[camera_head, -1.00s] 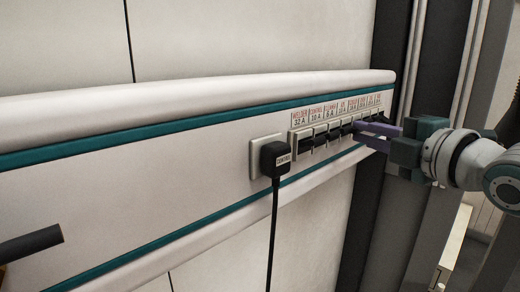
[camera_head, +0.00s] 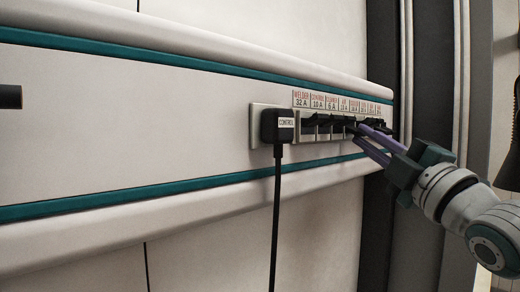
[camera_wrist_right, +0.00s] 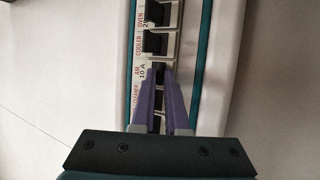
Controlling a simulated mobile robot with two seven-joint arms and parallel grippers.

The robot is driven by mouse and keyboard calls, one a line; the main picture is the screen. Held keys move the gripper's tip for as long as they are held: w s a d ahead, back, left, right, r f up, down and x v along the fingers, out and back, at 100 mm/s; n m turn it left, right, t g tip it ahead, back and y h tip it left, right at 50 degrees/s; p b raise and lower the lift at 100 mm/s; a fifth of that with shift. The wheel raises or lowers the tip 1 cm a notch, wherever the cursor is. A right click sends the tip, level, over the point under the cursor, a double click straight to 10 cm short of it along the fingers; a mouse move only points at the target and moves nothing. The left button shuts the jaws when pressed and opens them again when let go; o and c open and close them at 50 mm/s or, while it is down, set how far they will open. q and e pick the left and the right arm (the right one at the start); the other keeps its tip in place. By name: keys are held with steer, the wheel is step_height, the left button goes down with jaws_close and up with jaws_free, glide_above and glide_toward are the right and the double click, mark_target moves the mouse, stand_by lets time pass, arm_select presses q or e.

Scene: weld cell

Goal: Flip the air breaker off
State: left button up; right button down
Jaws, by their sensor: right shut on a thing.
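The breaker row (camera_head: 327,127) runs along the wall panel, with dark levers under red and black labels. The AIR label (camera_wrist_right: 139,72) shows in the right wrist view, between COOLER and CLEANER. My right gripper (camera_head: 358,132) reaches in from the right, its purple fingers at the row. In the right wrist view the fingers (camera_wrist_right: 160,78) straddle the air breaker (camera_wrist_right: 160,73) and are shut on it. The fingers partly hide its lever, so I cannot tell its position. My left gripper is not in view.
A dark cylinder end (camera_head: 10,97) shows at the left edge. Dark uprights (camera_head: 382,220) stand at the right.

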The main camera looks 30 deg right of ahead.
steer(key=shift+f, duration=0.1)
steer(key=c, duration=0.9)
jaws_free()
steer(key=shift+b+v, duration=2.05)
steer(key=shift+v, duration=2.85)
